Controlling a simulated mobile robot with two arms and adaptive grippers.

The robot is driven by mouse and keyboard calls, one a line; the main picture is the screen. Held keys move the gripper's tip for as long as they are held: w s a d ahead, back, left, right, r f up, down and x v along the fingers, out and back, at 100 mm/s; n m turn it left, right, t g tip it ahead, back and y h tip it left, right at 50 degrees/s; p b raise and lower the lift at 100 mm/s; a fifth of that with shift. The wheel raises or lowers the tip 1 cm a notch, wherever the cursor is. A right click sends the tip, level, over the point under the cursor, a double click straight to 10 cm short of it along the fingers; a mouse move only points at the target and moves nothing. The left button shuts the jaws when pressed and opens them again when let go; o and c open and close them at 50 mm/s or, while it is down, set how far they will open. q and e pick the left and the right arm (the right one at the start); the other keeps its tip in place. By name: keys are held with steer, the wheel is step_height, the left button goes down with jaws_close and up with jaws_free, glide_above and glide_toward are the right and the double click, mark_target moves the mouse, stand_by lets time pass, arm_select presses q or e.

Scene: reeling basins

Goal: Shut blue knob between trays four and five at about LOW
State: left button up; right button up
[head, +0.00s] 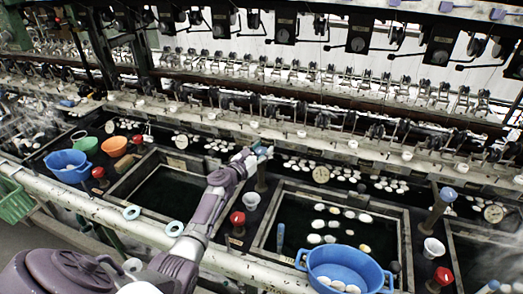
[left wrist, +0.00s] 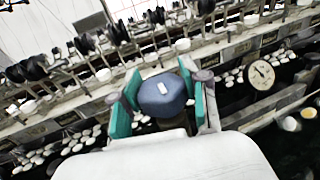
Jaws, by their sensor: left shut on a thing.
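A blue knob (head: 262,151) tops a brown post (head: 262,178) between two square basins. My left gripper (head: 254,153) reaches over the near rail and is shut on this knob. In the left wrist view the blue knob (left wrist: 162,96), with a small white mark on top, sits between the teal pads of my left gripper (left wrist: 163,98). Any scale lettering around the knob is hidden or too small to read. A second blue knob (head: 447,195) stands on a post farther right, apart from the gripper. My right gripper is not in view.
Red knobs (head: 237,218) stand along the near edge. A blue tub (head: 345,268) with white cocoons sits at the right basin's front. A round dial (head: 321,174) is just right of the gripped knob, also in the wrist view (left wrist: 262,76). Reeling machinery runs behind.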

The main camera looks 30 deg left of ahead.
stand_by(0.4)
arm_select(q)
steer(key=o, duration=1.2)
steer(key=shift+c, duration=0.2)
steer(key=s, duration=1.2)
steer(key=shift+a, duration=0.25)
